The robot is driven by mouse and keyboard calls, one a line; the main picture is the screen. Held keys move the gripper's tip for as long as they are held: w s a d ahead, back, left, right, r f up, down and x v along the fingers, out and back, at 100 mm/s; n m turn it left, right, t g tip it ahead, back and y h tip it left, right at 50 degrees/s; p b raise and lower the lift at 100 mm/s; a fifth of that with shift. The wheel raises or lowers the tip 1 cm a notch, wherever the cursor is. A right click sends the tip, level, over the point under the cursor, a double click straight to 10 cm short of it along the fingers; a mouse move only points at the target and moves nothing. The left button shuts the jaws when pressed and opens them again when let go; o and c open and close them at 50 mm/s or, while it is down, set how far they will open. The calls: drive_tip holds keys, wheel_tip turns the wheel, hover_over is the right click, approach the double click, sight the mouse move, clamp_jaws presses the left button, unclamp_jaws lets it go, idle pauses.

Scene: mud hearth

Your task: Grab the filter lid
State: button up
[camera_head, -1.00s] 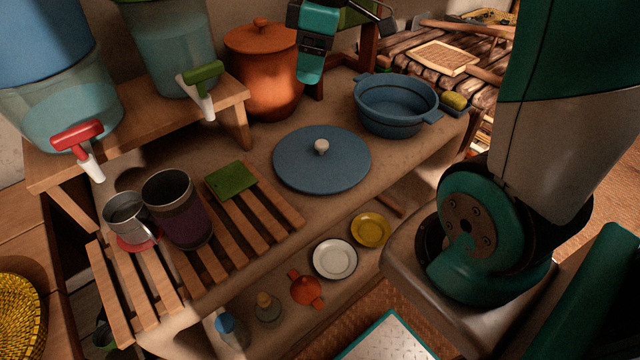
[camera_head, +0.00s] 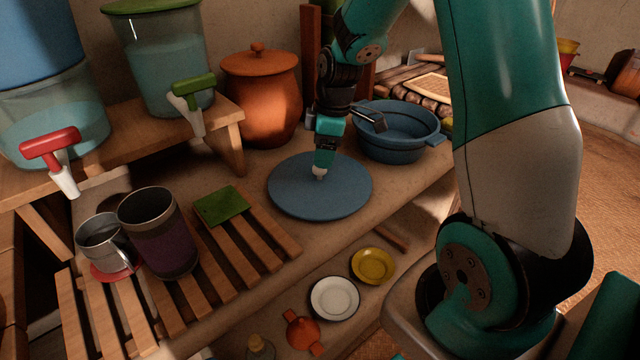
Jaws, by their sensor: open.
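The filter lid (camera_head: 298,196) is a flat, round blue disc with a small pale knob (camera_head: 319,173) in its middle. It lies flat on the clay counter.
A blue two-handled pot (camera_head: 392,148) stands close to the right of my gripper. A terracotta jar (camera_head: 262,100) stands behind the lid. A slatted rack (camera_head: 235,250) with a green pad (camera_head: 221,205), a dark tumbler (camera_head: 158,235) and a metal mug (camera_head: 102,243) lies to the left.

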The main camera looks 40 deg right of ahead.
sight(320, 176)
drive_tip(key=f, duration=0.5)
drive_tip(key=shift+w+a+f+b, duration=0.2)
drive_tip(key=shift+a+b, duration=0.2)
drive_tip(key=c, duration=1)
drive_tip(key=shift+c, duration=0.2)
drive_tip(key=shift+r, duration=0.15)
